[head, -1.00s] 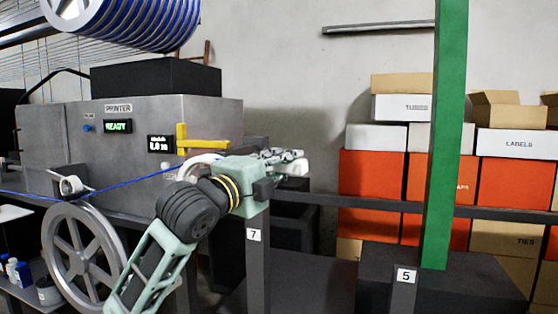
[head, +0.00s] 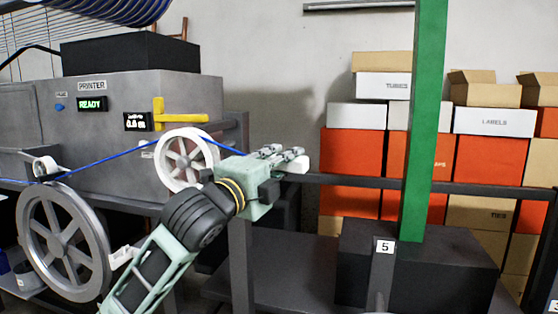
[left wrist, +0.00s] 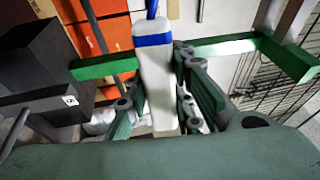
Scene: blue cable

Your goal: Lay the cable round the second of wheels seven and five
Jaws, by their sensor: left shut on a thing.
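The blue cable (head: 115,158) runs from the left, past a small white roller, up to the top of a white spoked wheel (head: 163,160) and on to my left gripper (head: 284,160). The gripper is right of that wheel, shut on a white cable end with a blue band (left wrist: 155,80). In the left wrist view the cable leaves the far end of this piece. A post with label 5 (head: 384,247) stands further right; no wheel shows on it. The label on the post below my gripper is hidden. My right gripper is not in view.
A large grey wheel (head: 28,220) stands at the left before the printer (head: 140,88). A yellow handle (head: 182,118) sits above the white wheel. A green column (head: 425,120) rises behind post 5. A dark rail (head: 350,180) and stacked boxes (head: 490,160) stand behind.

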